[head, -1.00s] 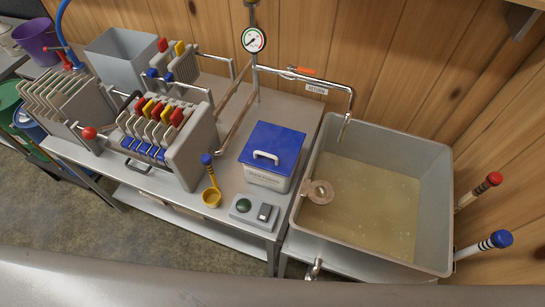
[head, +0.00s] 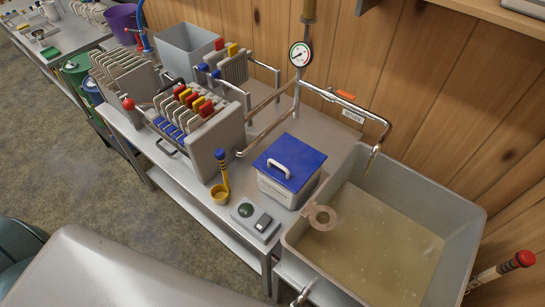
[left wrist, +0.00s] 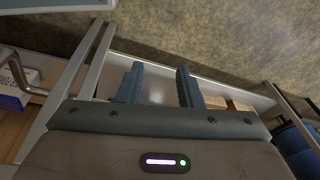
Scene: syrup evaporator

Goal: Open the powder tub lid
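The powder tub (head: 283,188) is a pale box with writing on its front, standing on the steel table beside the large grey basin. Its blue lid (head: 302,150) is on and shut, with a white arched handle (head: 281,170) on top. Nothing touches it in the head view. My left gripper (left wrist: 158,86) shows only in the left wrist view, with two blue-grey fingers apart and nothing between them. It is over the edge of a steel table or shelf. My right gripper is not in view.
The filter press (head: 200,130) is farther left. The basin of cloudy liquid (head: 375,245) is at right. A pipe with gauge (head: 300,54) rises behind.

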